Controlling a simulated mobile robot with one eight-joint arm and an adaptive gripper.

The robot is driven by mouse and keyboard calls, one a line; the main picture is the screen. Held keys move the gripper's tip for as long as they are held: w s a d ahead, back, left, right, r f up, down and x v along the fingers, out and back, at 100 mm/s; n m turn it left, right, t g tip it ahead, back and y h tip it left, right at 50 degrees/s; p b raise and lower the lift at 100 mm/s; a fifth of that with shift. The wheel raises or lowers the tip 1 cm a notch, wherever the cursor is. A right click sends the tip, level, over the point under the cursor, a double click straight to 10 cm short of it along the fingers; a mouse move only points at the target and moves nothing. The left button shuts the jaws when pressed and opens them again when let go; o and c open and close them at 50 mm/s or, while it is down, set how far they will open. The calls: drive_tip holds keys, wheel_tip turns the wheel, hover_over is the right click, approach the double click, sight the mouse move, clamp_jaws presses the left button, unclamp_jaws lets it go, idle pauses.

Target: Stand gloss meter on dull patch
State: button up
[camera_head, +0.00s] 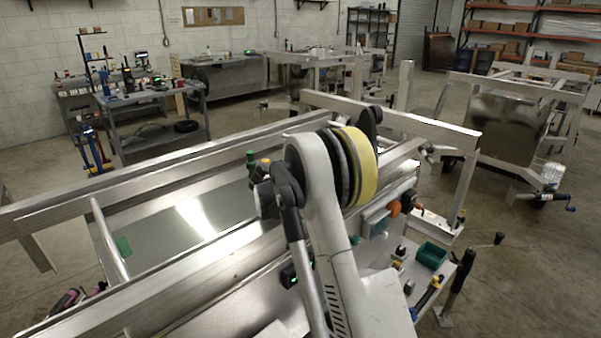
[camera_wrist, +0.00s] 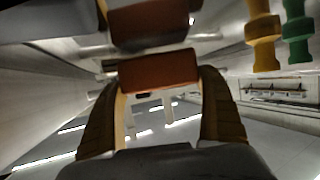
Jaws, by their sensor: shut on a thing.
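In the wrist view my gripper (camera_wrist: 160,100) is shut on an orange-brown block (camera_wrist: 158,72), held between its two curved fingers. It seems to be the gloss meter, though no display or label shows. A similar orange-brown shape lies just above it, perhaps its reflection in shiny metal. Whether the block touches a surface is unclear. In the head view my arm hides the fingers and the block. The bright metal panel (camera_head: 165,235) lies inside the trailer frame, with a strong light reflection. I cannot make out the dull patch with certainty.
A green bottle-like thing (camera_wrist: 298,35) and a yellow one (camera_wrist: 264,38) stand close by at upper right. A long frame rail (camera_head: 150,166) borders the panel. A green bin (camera_head: 431,255) and tools crowd the right-hand bench.

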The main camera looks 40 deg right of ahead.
drive_tip(key=shift+f+b, duration=0.4)
drive_tip(key=shift+f, duration=0.15)
drive_tip(key=o, duration=1.2)
drive_tip(key=shift+c, duration=0.2)
